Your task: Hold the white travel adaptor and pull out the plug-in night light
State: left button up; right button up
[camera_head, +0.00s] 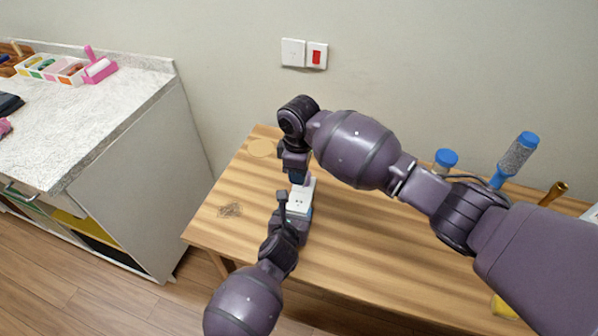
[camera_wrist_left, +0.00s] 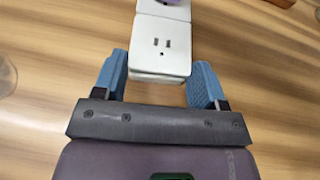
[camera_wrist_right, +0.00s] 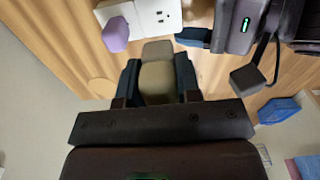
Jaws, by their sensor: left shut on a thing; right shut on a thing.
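The white travel adaptor (camera_head: 300,198) is above the wooden table. My left gripper (camera_head: 298,213) is shut on its near end; in the left wrist view the blue fingers flank the adaptor (camera_wrist_left: 160,55), with an empty socket facing up. A purple plug-in piece (camera_wrist_right: 116,35) sits on the adaptor's other part and shows at the top edge of the left wrist view (camera_wrist_left: 172,2). My right gripper (camera_wrist_right: 158,80) is shut on an olive-brown piece (camera_wrist_right: 157,75), apparently the night light. Its end is close beside the adaptor; I cannot tell whether they touch.
The wooden table (camera_head: 350,245) has blue-capped bottles (camera_head: 516,158) at the right and a round tan disc (camera_head: 261,148) at the back left. A wall switch (camera_head: 317,55) is above. A white-topped counter (camera_head: 100,110) with trays stands at the left. The table's left part is mostly clear.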

pick_arm(q)
jog(key=o, duration=1.1)
jog(key=shift+c, duration=0.2)
jog(key=v, duration=1.2)
jog(key=shift+s, duration=0.1)
